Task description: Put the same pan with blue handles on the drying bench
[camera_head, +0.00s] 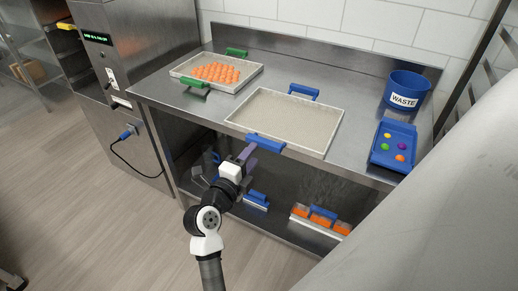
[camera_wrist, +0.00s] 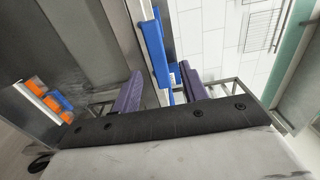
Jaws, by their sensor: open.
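The pan with blue handles (camera_head: 287,119) is a rectangular, pale-rimmed tray with a flat, pale speckled inside. It lies flat on the steel bench (camera_head: 358,82), its front edge along the bench's front edge. One blue handle (camera_head: 304,91) is at its back, and the other blue handle (camera_head: 265,143) is at its front. My gripper (camera_head: 248,152) is at the front handle's left end, with purple fingers. In the wrist view, the front handle (camera_wrist: 154,50) shows between and just beyond the open fingers of my gripper (camera_wrist: 160,86); contact cannot be told.
A green-handled pan (camera_head: 252,72) of orange pieces stands to the left. A blue WASTE bucket (camera_head: 405,92) and a blue tray (camera_head: 393,146) with coloured pieces are on the right. The lower shelf holds blue-handled and orange tools (camera_head: 320,219). A machine (camera_head: 120,80) adjoins the bench's left side.

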